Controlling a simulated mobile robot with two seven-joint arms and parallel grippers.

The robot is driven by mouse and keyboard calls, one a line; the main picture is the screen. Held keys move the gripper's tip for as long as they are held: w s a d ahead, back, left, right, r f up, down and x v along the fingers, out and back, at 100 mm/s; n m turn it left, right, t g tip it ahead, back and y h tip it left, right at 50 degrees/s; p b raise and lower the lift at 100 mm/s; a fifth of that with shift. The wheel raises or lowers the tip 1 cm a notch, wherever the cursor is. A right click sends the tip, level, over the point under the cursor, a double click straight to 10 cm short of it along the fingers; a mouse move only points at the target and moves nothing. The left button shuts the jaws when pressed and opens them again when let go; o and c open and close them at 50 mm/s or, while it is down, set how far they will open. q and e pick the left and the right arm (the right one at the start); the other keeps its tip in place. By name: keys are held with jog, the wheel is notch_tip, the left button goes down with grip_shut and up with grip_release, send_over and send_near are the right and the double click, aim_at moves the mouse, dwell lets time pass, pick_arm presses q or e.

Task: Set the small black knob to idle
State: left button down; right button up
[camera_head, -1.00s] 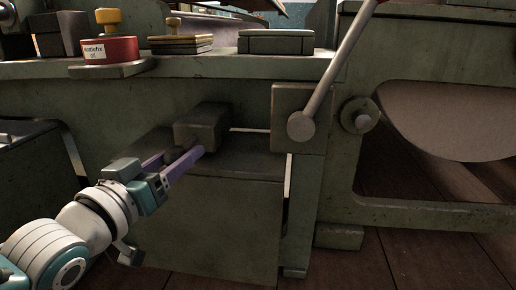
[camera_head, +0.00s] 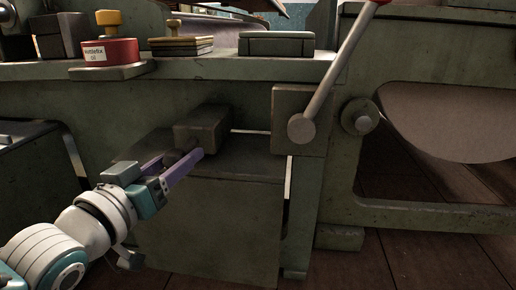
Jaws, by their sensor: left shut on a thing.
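A dark box-shaped housing (camera_head: 203,128) stands out from the front of the green machine. The small black knob (camera_head: 174,158) appears as a dark shape at the housing's near left side, mostly hidden by my fingers. My left gripper (camera_head: 181,157) reaches in from the lower left, its purple fingers on either side of the knob and shut on it. The knob's pointer and any idle mark cannot be made out. My right gripper is not in view.
A long lever (camera_head: 325,85) with a red tip rises from a square plate (camera_head: 287,95) right of the housing. A red tin (camera_head: 110,51), a yellow-handled block (camera_head: 181,43) and a green case (camera_head: 276,43) stand on the ledge above. A dark ledge (camera_head: 243,166) lies just below the housing.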

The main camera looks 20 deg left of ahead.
pick_arm(q)
jog(key=s+p, duration=0.1)
jog(key=s, duration=0.1)
jog(key=s+r+p, duration=0.1)
jog(key=shift+d+p, duration=0.35)
jog(key=shift+d, duration=0.05)
jog(key=s, duration=0.2)
jog(key=s+p, duration=0.1)
jog(key=shift+s+d+f, duration=0.1)
jog(key=shift+d+f, duration=0.25)
jog(key=shift+d, duration=0.05)
jog(key=shift+c, duration=1.6)
grip_release()
jog(key=shift+s+f, duration=0.1)
jog(key=shift+s, duration=0.05)
jog(key=p, duration=0.3)
send_near(171, 162)
jog(key=s, duration=0.3)
jog(key=s+d+f, duration=0.1)
jog(key=shift+s, duration=0.2)
jog(key=shift+r, duration=0.1)
